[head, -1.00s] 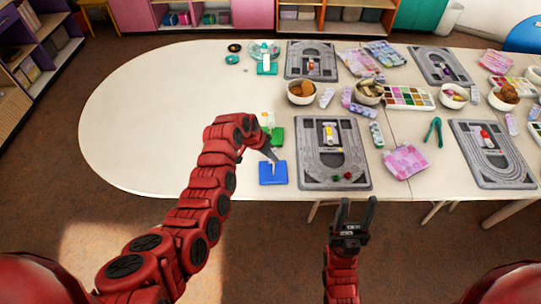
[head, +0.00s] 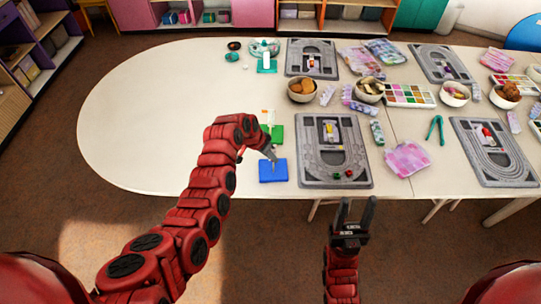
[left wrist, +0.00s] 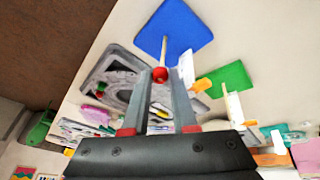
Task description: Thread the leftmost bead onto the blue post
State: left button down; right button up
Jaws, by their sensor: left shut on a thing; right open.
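My left gripper (head: 272,157) is over the blue base (head: 273,173) near the table's front edge. In the left wrist view its fingers (left wrist: 160,82) are shut on a red bead (left wrist: 160,75) at their tips. The blue base shows there too (left wrist: 176,27), with its thin pale post (left wrist: 164,47) running up to the bead. I cannot tell whether the bead is around the post tip or only in line with it. Two small beads, green (head: 337,175) and red (head: 349,173), lie on the near grey bead board (head: 309,180). My right gripper (head: 357,208) is open and empty, short of the table.
A green base (head: 277,133) with an upright stands just behind the blue one; it also shows in the left wrist view (left wrist: 230,78). Bowls (head: 302,90), a bead tray (head: 409,96) and more boards fill the right side. The table's left part is clear.

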pick_arm(q)
jog(key=shift+f, duration=0.25)
jog(key=c, duration=0.6)
grip_release()
jog(key=shift+r, duration=0.15)
jog(key=p+v, duration=0.4)
jog(key=v, duration=1.3)
jog(key=shift+r+p, duration=0.1)
jog(key=shift+p, duration=0.25)
